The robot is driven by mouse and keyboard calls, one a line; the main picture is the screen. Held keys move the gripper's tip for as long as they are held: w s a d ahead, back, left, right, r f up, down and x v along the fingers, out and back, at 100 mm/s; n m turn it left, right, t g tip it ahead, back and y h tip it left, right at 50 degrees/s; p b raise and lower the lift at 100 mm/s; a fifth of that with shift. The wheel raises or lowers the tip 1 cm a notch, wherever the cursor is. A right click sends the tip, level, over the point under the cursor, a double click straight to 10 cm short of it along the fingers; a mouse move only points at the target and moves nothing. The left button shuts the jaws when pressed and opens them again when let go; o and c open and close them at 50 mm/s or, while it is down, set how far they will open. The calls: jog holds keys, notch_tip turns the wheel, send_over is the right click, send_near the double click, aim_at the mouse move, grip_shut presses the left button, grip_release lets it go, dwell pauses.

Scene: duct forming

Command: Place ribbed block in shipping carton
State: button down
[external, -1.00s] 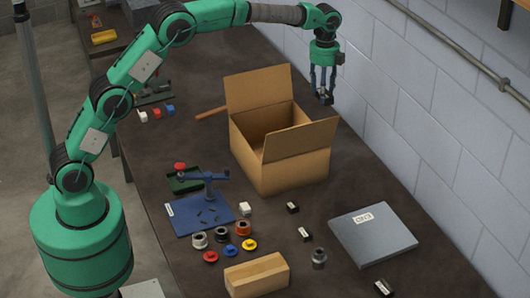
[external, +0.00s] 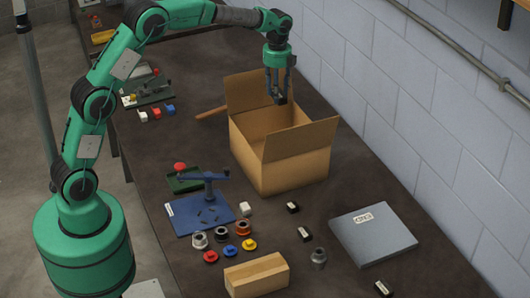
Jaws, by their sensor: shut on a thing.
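The shipping carton (external: 284,168) stands open on the dark bench in the external view, with its flaps raised. My gripper (external: 280,99) points down above the carton's opening, near its back flap. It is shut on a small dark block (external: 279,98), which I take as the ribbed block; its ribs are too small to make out. The block is held at about the height of the flap tops and appears apart from the carton. The carton's floor is mostly hidden by its front walls and the near flap.
A blue fixture (external: 200,215), several small coloured rings, a wooden block (external: 257,275) and small dark blocks lie in front of the carton. A grey panel (external: 372,233) lies at right. A wooden rod (external: 210,113) lies left of the carton. The wall runs along the right.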

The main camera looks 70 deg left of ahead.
notch_tip(320, 180, down, 19)
jog(key=shift+f, duration=0.2)
jog(key=shift+f, duration=0.1)
jog(key=shift+f+b, duration=0.4)
jog(key=shift+f, duration=2.6)
jog(key=shift+f, duration=1.9)
jog(key=c, duration=1)
grip_release()
jog(key=shift+f, duration=0.15)
jog(key=shift+c, duration=0.2)
